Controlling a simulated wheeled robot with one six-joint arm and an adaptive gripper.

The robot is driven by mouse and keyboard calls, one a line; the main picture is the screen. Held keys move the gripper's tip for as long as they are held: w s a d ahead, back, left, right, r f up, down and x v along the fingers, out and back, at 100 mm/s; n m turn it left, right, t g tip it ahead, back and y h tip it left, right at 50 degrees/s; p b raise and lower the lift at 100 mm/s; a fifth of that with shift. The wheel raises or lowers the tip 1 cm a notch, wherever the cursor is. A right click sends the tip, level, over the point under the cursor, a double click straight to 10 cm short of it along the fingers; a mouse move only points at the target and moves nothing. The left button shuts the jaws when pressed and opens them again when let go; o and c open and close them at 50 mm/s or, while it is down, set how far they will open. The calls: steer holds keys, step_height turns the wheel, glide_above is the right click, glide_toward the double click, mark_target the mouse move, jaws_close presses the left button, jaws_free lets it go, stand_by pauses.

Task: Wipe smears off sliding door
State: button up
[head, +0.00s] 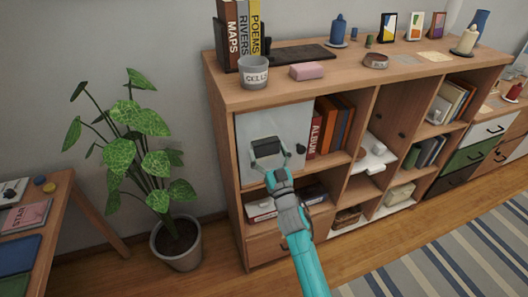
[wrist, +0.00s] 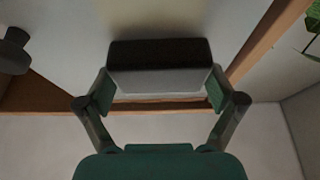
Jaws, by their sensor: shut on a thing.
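The sliding door (head: 290,125) is a pale grey panel across the upper left bay of the wooden shelf unit, with a dark knob (head: 301,148) at its right edge. My gripper (head: 269,163) is in front of the door's lower middle, shut on a dark block with a pale grey side (head: 266,147). In the wrist view the block (wrist: 160,68) sits level between both fingers, close to the door (wrist: 70,40); whether it touches is unclear. A faint yellowish smear (wrist: 150,16) shows on the door beyond the block. The block hides part of the door.
The shelf top (head: 340,72) carries a grey cup (head: 253,73), a pink block (head: 306,71), books and other items. Books (head: 330,125) stand right of the door. A potted plant (head: 178,245) stands left of the unit, beside a low table (head: 62,205).

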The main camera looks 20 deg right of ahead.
mark_target(279, 148)
steer(key=shift+d, duration=1.95)
steer(key=shift+s, duration=0.15)
steer(key=shift+s, duration=2.95)
steer(key=shift+s, duration=1.45)
